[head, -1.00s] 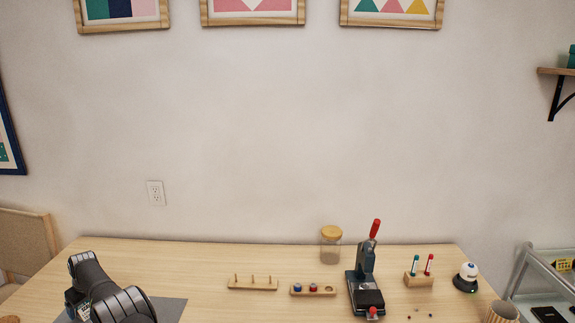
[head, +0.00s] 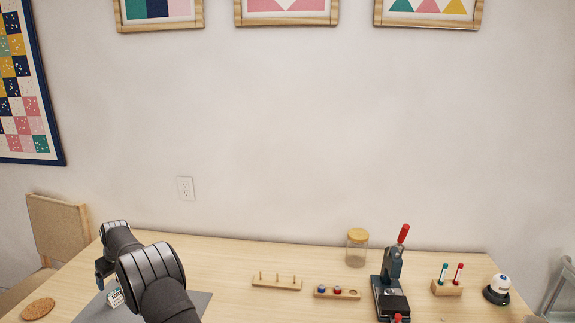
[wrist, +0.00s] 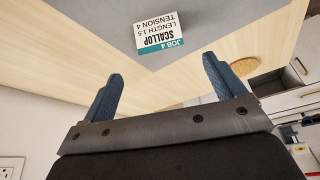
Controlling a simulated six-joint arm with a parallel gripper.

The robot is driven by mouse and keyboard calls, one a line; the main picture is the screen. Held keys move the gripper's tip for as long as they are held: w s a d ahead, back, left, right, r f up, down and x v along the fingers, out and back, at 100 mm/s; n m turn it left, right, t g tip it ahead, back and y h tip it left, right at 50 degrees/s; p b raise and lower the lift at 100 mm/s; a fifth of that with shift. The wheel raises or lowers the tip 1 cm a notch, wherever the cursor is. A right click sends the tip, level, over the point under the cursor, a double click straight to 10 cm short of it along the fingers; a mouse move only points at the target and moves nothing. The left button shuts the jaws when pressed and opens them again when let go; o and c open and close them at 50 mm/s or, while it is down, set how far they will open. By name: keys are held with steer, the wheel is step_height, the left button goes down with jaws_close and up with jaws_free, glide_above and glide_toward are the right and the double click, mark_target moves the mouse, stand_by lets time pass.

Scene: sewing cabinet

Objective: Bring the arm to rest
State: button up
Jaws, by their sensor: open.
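My arm (head: 150,275) stands over the left part of the table, folded above a grey mat (head: 190,302). My gripper (wrist: 162,88) is open and empty in the wrist view, its two blue fingers apart. A job card (wrist: 160,32) reading "JOB 4 SCALLOP LENGTH 1.5 TENSION 4" lies on the grey mat beyond the fingers. The card also shows in the head view (head: 115,298), beside my arm.
A peg rack (head: 277,284), a wooden spool holder (head: 337,293), a lidded jar (head: 357,247), a press (head: 390,283), a pen block (head: 447,287) and a white-topped bell (head: 496,289) stand to the right. A cork coaster (head: 38,309) lies at the left. The table between arm and rack is clear.

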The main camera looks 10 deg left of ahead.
mark_target(117, 290)
steer(key=x, duration=1)
steer(key=shift+f, duration=0.3)
steer(key=r, duration=0.5)
steer(key=shift+w+d, duration=0.2)
steer(key=w+d+r+m, duration=0.1)
steer(key=w+d+r, duration=0.4)
steer(key=d, duration=1)
steer(key=w+d+r+m+t, duration=0.1)
steer(key=w+d+r, duration=0.5)
steer(key=w+d, duration=0.5)
steer(key=w+d+r+m, duration=0.1)
steer(key=w+d+r, duration=0.4)
steer(key=d, duration=1.6)
steer(key=w, duration=0.3)
steer(key=shift+w+r, duration=0.15)
steer(key=shift+w, duration=0.05)
steer(key=shift+o, duration=1.3)
